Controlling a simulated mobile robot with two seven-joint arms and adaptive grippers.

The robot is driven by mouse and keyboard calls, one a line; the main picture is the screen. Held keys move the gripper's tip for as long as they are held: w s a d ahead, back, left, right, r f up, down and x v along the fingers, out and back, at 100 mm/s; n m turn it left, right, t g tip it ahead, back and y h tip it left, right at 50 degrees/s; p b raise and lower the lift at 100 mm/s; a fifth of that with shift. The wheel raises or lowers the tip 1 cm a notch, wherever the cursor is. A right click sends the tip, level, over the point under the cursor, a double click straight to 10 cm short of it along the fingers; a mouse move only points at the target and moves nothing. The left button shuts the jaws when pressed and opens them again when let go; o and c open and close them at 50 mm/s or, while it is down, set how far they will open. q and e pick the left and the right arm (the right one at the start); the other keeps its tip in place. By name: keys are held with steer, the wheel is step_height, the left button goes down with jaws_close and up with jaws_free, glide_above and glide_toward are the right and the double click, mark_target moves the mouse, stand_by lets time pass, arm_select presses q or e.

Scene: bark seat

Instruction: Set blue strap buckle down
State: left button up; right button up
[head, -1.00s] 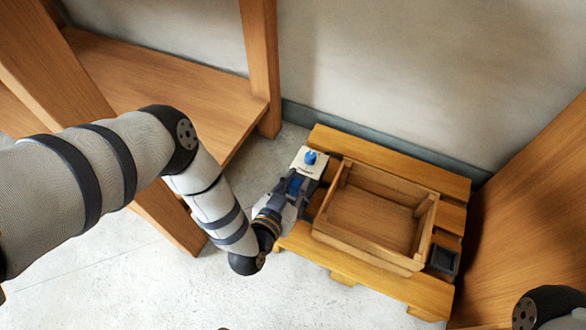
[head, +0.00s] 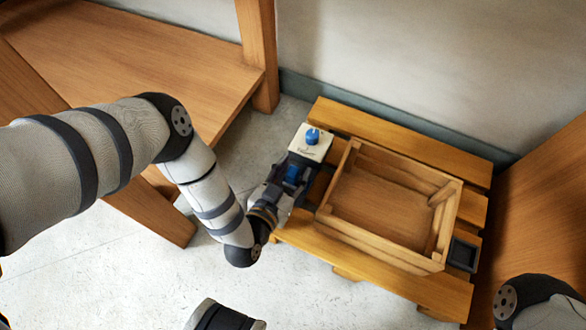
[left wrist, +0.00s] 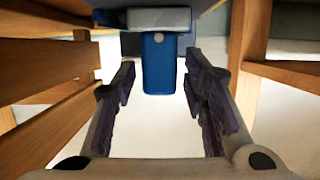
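A blue block-like piece (head: 292,175), apparently the strap buckle, shows at the front side of a white block with a blue knob (head: 311,142), at the left end of the wooden pallet. In the left wrist view the blue piece (left wrist: 160,65) hangs upright below a pale plate (left wrist: 158,18). My left gripper (head: 289,182) is at the blue piece. Its two fingers (left wrist: 161,85) stand apart on either side of it, with a gap visible on both sides. Whether the piece rests on anything underneath is hidden.
An empty wooden crate (head: 449,222) stands on the slatted pallet (head: 400,133), right of the gripper. A small dark square container (head: 463,254) is at the pallet's right end. Wooden shelving (head: 150,60) stands at left, a wooden panel (head: 545,215) at right.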

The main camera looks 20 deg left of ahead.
arm_select(q)
steer(key=shift+r, duration=0.2)
steer(key=p+v, duration=0.4)
steer(key=v, duration=0.8)
steer(key=shift+p, duration=0.4)
arm_select(e)
steer(key=r, duration=0.3)
steer(key=shift+w+d+r+t, duration=0.1)
steer(key=shift+w+r+t, duration=0.15)
steer(key=shift+w+t, duration=0.1)
